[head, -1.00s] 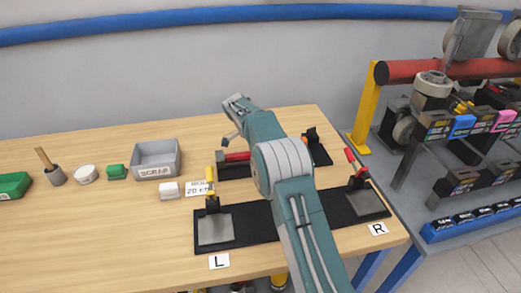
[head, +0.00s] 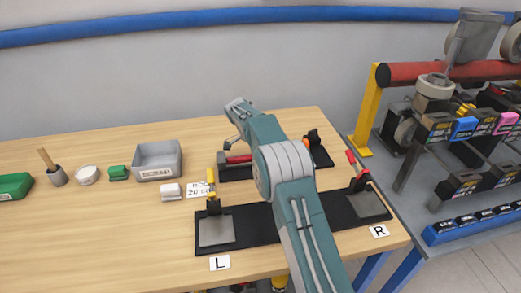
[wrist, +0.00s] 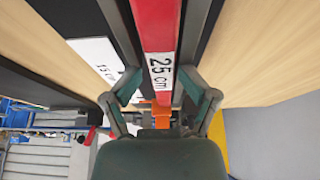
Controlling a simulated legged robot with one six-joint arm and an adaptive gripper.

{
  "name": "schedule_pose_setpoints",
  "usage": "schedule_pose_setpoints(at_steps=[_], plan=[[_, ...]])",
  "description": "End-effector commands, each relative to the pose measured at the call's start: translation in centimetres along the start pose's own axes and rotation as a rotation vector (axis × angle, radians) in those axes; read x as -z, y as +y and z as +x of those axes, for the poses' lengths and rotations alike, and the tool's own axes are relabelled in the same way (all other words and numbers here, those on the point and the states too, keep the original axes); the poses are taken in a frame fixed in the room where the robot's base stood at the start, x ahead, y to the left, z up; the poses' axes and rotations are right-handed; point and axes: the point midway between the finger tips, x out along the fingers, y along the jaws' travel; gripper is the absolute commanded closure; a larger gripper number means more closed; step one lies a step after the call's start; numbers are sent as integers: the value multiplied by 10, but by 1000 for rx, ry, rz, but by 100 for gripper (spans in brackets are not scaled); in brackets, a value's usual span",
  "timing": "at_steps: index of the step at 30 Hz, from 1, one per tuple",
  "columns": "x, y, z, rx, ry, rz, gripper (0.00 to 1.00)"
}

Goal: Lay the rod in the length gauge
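In the head view my arm hides the gripper and the rod's middle.
A long black base (head: 262,222) with L and R cards has a yellow-handled clamp (head: 211,185) and a red-handled clamp (head: 356,170). A grey scrap bin (head: 157,171), a white block (head: 170,192) and small items stand left. A rack (head: 440,130) stands right. The front left table is clear.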

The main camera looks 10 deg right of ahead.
Motion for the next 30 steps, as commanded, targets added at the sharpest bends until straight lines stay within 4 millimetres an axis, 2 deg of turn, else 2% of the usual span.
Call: schedule_pose_setpoints(at_steps=[5, 17, 24, 30], plan=[[4, 0, -22, 4, -1, -1, 35], [4, -1, -107, 7, -1, 0, 35], [5, 0, -129, 4, 0, 0, 35], [6, 0, -133, 5, -1, -2, 35]])
